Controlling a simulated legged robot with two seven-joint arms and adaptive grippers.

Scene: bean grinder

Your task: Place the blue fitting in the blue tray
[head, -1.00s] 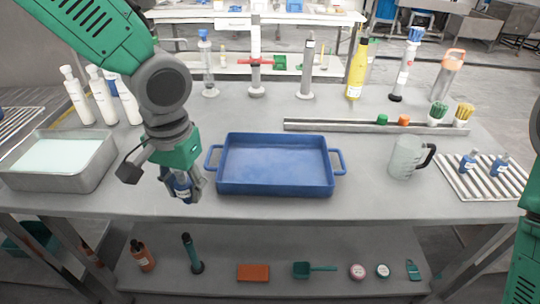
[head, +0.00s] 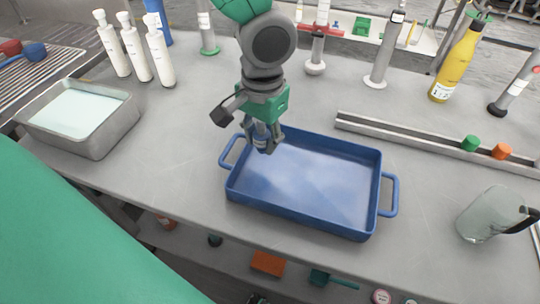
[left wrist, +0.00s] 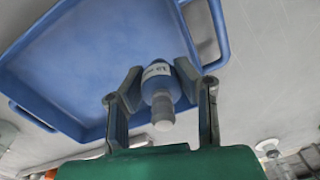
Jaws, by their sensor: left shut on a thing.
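The blue fitting (left wrist: 160,84) has a white label and a pale grey end. It sits between the fingers of my left gripper (left wrist: 160,98), which is shut on it. In the head view my left gripper (head: 262,140) is over the upper left corner of the blue tray (head: 310,180), and the fitting (head: 260,138) shows partly between its fingers. The blue tray, with two side handles, lies on the grey table and looks empty. It also fills much of the left wrist view (left wrist: 75,75). My right gripper is not in view.
A grey metal basin (head: 85,115) with pale liquid stands at the left, with white bottles (head: 135,48) behind it. A metal rail (head: 430,142) with green and orange caps lies right of the tray. A clear jug (head: 492,215) stands at the right.

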